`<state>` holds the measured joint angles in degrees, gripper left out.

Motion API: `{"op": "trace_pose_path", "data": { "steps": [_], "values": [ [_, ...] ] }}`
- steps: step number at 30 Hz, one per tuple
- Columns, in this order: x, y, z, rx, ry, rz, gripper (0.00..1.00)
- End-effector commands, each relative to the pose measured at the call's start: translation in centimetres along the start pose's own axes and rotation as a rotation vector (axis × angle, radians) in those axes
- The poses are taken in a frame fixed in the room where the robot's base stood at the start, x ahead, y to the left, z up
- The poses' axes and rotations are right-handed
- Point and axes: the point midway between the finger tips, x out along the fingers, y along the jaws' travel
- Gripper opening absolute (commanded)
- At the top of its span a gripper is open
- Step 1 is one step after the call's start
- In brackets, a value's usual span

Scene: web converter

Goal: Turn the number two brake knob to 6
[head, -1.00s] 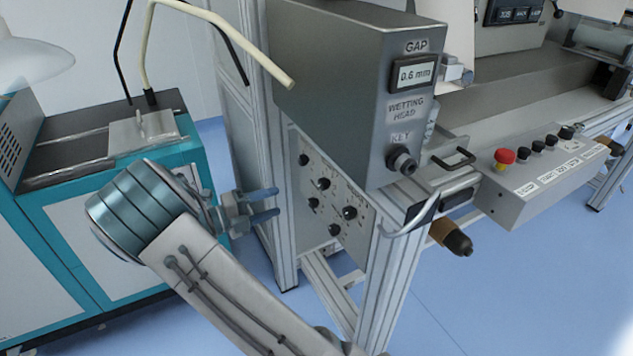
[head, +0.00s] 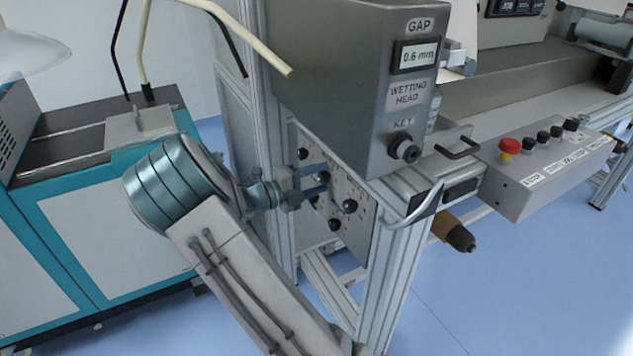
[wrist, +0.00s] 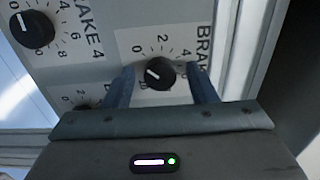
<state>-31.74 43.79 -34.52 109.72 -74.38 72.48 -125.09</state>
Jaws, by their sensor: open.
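My gripper (head: 322,181) is open at the knob panel (head: 360,190) under the grey gap box. In the wrist view its two fingers (wrist: 160,69) stand on either side of a black brake knob (wrist: 160,73), with a small gap on each side. That knob's white mark points up-left, toward the low end of its scale; 2, 4 and 10 show around it. Its label reads "BRAK", and the number is hidden, so I cannot tell which brake it is.
The brake 4 knob (wrist: 32,28) is at upper left in the wrist view. Another knob (wrist: 84,103) is partly hidden behind the left finger. Aluminium posts (head: 375,285) frame the panel. A curved handle (head: 415,206) and a button box (head: 545,175) are to the right.

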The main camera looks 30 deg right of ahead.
Motion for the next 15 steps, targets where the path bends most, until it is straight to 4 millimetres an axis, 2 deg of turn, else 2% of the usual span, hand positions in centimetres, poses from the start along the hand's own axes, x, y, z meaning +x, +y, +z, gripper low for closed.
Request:
{"op": "trace_pose_path", "data": {
  "steps": [7, 8, 12, 15],
  "values": [
    [0.11, -0.02, -0.01, 0.000, 0.000, 0.000, 0.52],
    [0.11, -0.02, -0.01, 0.000, 0.000, 0.000, 0.46],
    [0.10, -0.02, -0.01, 0.000, 0.000, 0.000, 0.07],
    [0.10, -0.02, -0.01, 0.000, 0.001, 0.000, 0.07]
  ]
}}
